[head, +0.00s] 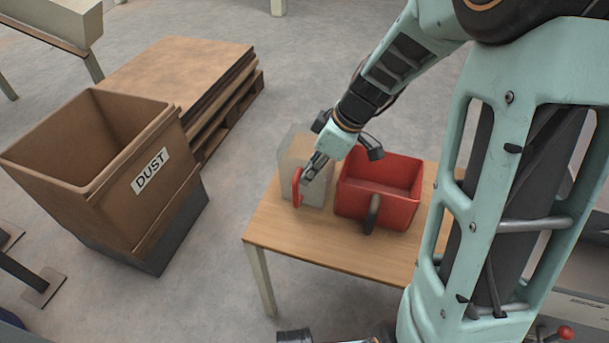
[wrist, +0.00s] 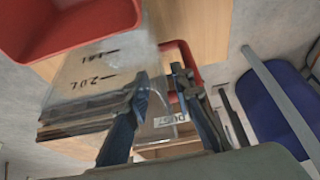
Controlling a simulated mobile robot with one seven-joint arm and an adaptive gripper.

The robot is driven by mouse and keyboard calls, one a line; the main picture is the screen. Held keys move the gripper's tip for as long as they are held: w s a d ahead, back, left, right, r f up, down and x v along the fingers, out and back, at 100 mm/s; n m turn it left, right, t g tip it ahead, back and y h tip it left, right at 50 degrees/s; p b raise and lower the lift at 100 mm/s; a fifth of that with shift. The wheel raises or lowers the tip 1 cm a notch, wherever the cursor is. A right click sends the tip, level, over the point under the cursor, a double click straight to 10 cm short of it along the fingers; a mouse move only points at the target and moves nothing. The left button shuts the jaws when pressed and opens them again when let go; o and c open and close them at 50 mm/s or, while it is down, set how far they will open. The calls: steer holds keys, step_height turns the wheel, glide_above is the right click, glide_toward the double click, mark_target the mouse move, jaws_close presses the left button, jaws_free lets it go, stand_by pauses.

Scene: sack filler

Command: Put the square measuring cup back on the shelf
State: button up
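The square measuring cup (head: 291,152) is clear, with litre marks and a red handle (head: 297,187). It is at the left end of the small wooden table (head: 330,250), beside a red bin. My gripper (head: 311,168) reaches down over the cup at its handle side. In the wrist view the clear cup wall (wrist: 85,70) lies left of the fingers, and the red handle (wrist: 186,50) shows at the fingertips. The fingers of my gripper (wrist: 163,82) are apart, with part of the handle seen between them. Contact with the handle cannot be told. No shelf is recognisable.
The red bin (head: 385,209) with a grey handle stands just right of the cup. A brown box marked DUST (head: 110,190) stands on the floor at left, with a pallet of boards (head: 180,75) behind it. Floor between box and table is clear.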

steer(key=p+v, duration=0.1)
steer(key=v, duration=0.6)
steer(key=shift+d+r, duration=0.15)
steer(key=shift+r, duration=0.05)
